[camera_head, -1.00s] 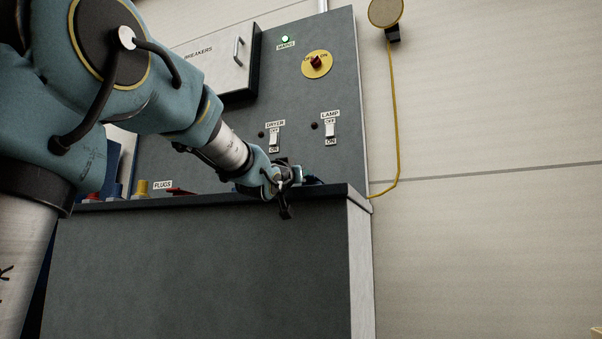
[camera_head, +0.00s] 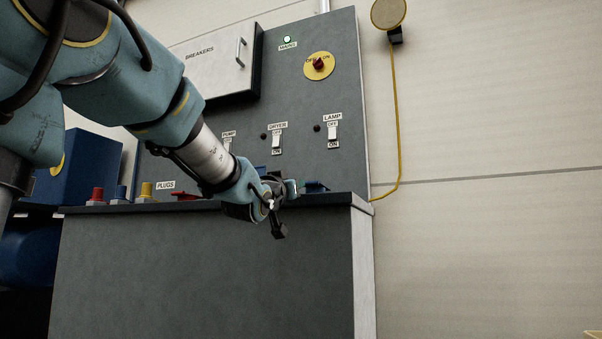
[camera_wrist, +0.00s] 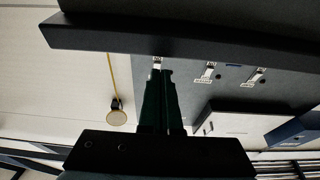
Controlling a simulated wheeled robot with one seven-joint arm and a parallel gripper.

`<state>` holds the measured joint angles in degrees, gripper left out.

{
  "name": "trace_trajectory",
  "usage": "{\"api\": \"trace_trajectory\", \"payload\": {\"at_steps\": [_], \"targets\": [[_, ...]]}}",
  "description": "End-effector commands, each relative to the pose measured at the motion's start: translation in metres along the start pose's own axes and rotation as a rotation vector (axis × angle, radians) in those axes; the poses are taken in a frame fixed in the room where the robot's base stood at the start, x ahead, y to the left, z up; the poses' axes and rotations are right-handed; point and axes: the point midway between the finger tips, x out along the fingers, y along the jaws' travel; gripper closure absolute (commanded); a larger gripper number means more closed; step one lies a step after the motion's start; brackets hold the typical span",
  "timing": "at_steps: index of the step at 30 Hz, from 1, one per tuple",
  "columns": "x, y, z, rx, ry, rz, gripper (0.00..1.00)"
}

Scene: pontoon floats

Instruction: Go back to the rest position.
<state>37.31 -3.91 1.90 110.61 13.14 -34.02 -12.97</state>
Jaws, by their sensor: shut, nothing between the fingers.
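My gripper (camera_head: 279,230) hangs in front of the grey panel cabinet (camera_head: 200,275), at about the height of its top ledge. Its fingers are shut with nothing between them. My arm reaches in from the upper left. That view appears upside down.
The upright panel bears a breakers box (camera_head: 215,60), a lit green mains lamp (camera_head: 287,40), a red knob on yellow (camera_head: 319,65), and dryer (camera_head: 277,138) and lamp (camera_head: 332,132) switches. Plugs (camera_head: 147,191) stand on the ledge. A yellow cable (camera_head: 395,120) hangs at right.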

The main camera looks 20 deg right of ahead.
Motion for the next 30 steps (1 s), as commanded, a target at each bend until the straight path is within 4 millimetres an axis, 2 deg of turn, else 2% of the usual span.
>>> {"api": "trace_trajectory", "payload": {"at_steps": [6,15,17,19,23,26,30], "targets": [[-0.020,0.000,0.013,0.000,0.001,-0.001,1.00],[-0.023,-0.001,0.017,0.001,-0.001,-0.002,1.00],[-0.024,-0.004,0.021,0.001,-0.014,-0.010,1.00],[-0.027,-0.013,0.035,0.004,-0.052,-0.030,1.00],[-0.043,-0.045,0.082,0.008,-0.189,-0.104,1.00],[-0.067,-0.076,0.131,0.005,-0.339,-0.180,1.00],[-0.118,-0.119,0.202,-0.015,-0.574,-0.293,1.00]]}}
